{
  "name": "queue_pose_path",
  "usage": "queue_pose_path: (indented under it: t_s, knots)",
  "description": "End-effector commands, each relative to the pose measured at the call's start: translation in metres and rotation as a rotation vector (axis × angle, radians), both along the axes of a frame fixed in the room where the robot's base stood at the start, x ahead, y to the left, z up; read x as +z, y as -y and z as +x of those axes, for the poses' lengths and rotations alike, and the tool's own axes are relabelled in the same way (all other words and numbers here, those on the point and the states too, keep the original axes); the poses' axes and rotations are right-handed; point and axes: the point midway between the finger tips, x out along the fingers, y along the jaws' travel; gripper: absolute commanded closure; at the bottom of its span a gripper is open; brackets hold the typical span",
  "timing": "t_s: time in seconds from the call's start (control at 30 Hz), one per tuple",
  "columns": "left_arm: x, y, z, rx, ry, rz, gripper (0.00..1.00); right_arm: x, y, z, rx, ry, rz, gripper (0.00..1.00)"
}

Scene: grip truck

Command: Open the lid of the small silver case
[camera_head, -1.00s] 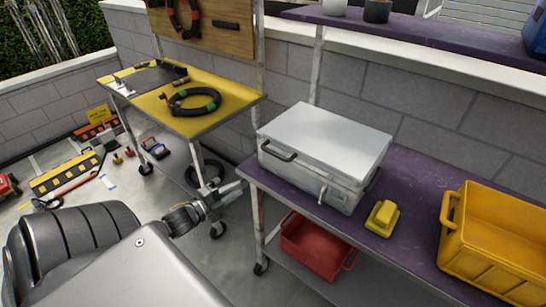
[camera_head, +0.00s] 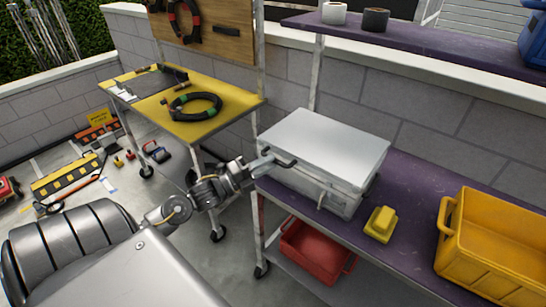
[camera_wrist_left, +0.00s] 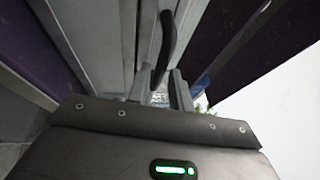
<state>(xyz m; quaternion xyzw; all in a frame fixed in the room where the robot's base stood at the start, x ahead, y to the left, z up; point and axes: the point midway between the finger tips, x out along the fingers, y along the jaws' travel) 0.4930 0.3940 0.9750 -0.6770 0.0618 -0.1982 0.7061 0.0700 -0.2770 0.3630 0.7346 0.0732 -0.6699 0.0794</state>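The silver case (camera_head: 325,145) stands on the purple table with its lid down. It has a dark handle (camera_head: 284,162) on its left side, which also shows as a black curved bar in the left wrist view (camera_wrist_left: 168,38). My left gripper (camera_head: 268,160) is at this handle, level with the case's upper left side. In the left wrist view its two fingers (camera_wrist_left: 162,88) are apart, with the near end of the handle between or just beyond them. I cannot tell whether they touch it. My right gripper is not in view.
On the purple table (camera_head: 420,185) a yellow block (camera_head: 381,224) and a yellow crate (camera_head: 490,250) stand right of the case. A red bin (camera_head: 315,252) is below. A yellow-topped cart (camera_head: 215,122) with a coiled hose (camera_head: 192,105) stands behind my left arm. A purple shelf (camera_head: 430,42) hangs above.

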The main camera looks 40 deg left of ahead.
Motion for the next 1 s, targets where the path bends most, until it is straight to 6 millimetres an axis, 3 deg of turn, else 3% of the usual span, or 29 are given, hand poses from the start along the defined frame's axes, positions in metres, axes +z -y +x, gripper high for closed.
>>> queue_pose_path:
  t_s: [0.2, 0.53, 0.73, 1.0]
  knots:
    - [0.005, 0.007, 0.020, 0.001, 0.000, -0.001, 0.79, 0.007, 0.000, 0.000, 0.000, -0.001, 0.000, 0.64]
    - [0.004, 0.009, 0.024, 0.000, -0.001, -0.001, 0.79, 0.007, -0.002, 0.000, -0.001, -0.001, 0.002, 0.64]
    - [0.004, 0.009, 0.023, 0.001, -0.001, -0.001, 1.00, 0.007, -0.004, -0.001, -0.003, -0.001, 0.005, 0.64]
    - [0.004, 0.007, 0.024, 0.001, -0.003, 0.000, 1.00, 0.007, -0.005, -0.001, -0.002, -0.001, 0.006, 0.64]
